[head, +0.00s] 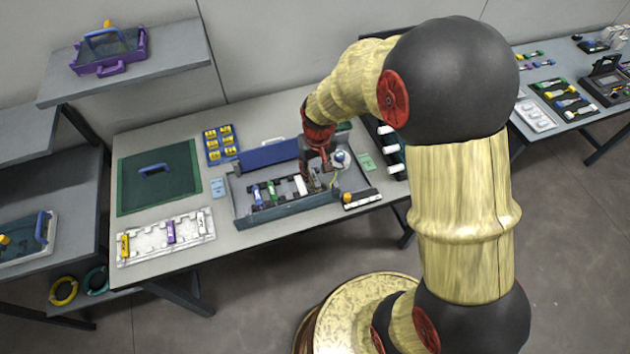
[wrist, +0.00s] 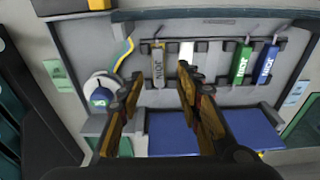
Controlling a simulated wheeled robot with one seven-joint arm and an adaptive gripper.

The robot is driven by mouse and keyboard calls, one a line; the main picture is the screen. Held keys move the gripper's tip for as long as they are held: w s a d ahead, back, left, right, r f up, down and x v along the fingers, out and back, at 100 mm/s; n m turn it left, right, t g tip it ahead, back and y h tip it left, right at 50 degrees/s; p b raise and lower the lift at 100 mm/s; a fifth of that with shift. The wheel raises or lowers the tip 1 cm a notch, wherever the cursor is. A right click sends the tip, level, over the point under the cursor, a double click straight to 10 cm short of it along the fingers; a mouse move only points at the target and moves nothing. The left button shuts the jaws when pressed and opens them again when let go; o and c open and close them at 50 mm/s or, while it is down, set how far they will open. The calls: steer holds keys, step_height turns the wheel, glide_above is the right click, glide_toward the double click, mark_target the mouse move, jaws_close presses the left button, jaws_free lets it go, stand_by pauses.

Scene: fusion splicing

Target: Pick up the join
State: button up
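A grey piece marked JOIN (wrist: 158,68) lies on dark holders in a grey tray (wrist: 215,95). A white piece (wrist: 187,50), a green join (wrist: 241,64) and a blue join (wrist: 267,60) lie beside it in a row. In the head view the green join (head: 271,191) and blue join (head: 257,196) show left of my gripper. My gripper (wrist: 160,84) is open, with the grey join between its fingertips in the wrist picture. I cannot tell whether the fingers touch it. In the head view my gripper (head: 317,172) hangs over the tray's right part and partly hides the grey piece.
A round white spool (wrist: 101,86) with a yellow-blue fibre (wrist: 124,52) sits close beside one finger. The tray has a raised blue panel (head: 268,153) behind.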

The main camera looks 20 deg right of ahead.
mark_target(314, 178)
steer(key=f, duration=0.1)
steer(key=f+b, duration=0.1)
steer(key=f, duration=0.1)
steer(key=w+f+b, duration=0.1)
steer(key=f, duration=0.1)
steer(key=shift+d, duration=0.1)
steer(key=shift+c, duration=0.2)
steer(key=shift+r, duration=0.1)
steer(key=c, duration=0.8)
jaws_close()
